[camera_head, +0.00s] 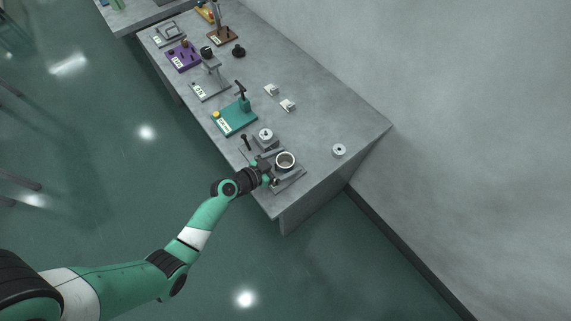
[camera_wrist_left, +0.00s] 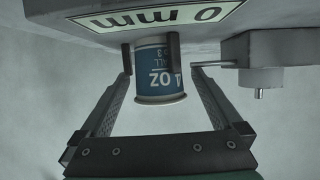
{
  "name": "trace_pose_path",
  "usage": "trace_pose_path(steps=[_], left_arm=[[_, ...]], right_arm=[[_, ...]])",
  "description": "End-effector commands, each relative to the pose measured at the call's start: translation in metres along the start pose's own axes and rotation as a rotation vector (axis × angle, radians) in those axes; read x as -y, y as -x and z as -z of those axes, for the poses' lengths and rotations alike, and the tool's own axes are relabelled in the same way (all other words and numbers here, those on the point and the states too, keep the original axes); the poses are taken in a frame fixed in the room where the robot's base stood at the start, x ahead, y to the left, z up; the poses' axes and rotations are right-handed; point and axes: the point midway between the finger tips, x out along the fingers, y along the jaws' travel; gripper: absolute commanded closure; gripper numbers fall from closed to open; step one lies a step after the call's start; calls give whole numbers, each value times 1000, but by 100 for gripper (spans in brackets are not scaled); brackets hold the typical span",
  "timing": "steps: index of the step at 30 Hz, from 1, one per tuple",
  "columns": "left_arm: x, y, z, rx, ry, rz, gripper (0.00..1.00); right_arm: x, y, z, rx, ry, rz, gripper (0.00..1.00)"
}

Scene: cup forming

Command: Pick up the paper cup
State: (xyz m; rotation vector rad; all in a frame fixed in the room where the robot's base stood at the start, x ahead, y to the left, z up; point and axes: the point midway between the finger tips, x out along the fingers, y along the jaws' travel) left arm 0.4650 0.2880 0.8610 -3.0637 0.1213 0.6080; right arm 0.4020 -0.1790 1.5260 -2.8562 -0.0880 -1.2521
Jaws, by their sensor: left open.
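The paper cup (camera_wrist_left: 158,75) is blue with white lettering and a pale rim, and appears upside down in the left wrist view. In the head view its round pale rim (camera_head: 285,160) shows at the near end of the table, on a grey fixture (camera_head: 290,181). My left gripper (camera_head: 272,172) is at the cup's near left side. In the left wrist view its open fingers (camera_wrist_left: 155,70) reach up on either side of the cup. I cannot tell whether they touch it. My right gripper is not in view.
A metal part with a round top (camera_head: 265,136) stands just behind the cup. A teal fixture (camera_head: 236,117) and a purple one (camera_head: 184,57) stand farther along the table (camera_head: 325,125). A small round piece (camera_head: 339,150) lies to the right. The wall runs along the right.

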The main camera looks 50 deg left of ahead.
Motion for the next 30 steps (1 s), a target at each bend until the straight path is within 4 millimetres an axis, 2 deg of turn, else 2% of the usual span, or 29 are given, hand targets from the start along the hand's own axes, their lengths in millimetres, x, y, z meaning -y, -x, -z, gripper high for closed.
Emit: trace_pose_path(steps=[5, 6, 20, 30], left_arm=[[0, 0, 0, 1, 0, 0, 0], [0, 0, 0, 1, 0, 0, 4], [0, 0, 0, 1, 0, -1, 87], [0, 2, 6, -1, -1, -1, 87]], right_arm=[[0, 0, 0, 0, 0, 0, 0], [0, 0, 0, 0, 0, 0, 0], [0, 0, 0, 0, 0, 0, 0], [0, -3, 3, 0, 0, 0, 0]])
